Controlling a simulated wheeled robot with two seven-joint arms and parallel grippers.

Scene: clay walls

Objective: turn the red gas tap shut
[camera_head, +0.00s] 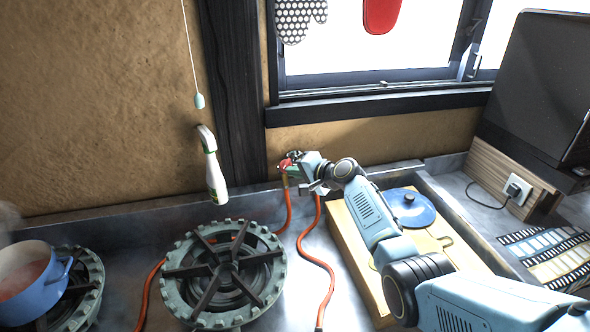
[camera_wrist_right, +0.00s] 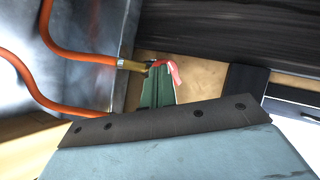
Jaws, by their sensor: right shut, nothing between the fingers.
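The red gas tap (camera_head: 285,163) sits low on the back wall, under the window's left end, where the orange hoses meet the wall. In the right wrist view, its red lever (camera_wrist_right: 173,71) shows beside a brass fitting (camera_wrist_right: 132,65). My right gripper (camera_head: 292,169) is at the tap, with its fingers shut and nothing between them. In the wrist view, its green fingertips (camera_wrist_right: 157,78) lie right beside the lever and partly cover the tap. I cannot tell whether they touch it. My left gripper is not in view.
Orange hoses (camera_head: 323,262) run from the tap over the counter. A gas burner (camera_head: 270,262) stands left of my right arm. A blue pot (camera_head: 45,290) sits on another burner at far left. A wooden board (camera_head: 348,250) with a blue lid (camera_head: 420,218) lies beneath my arm.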

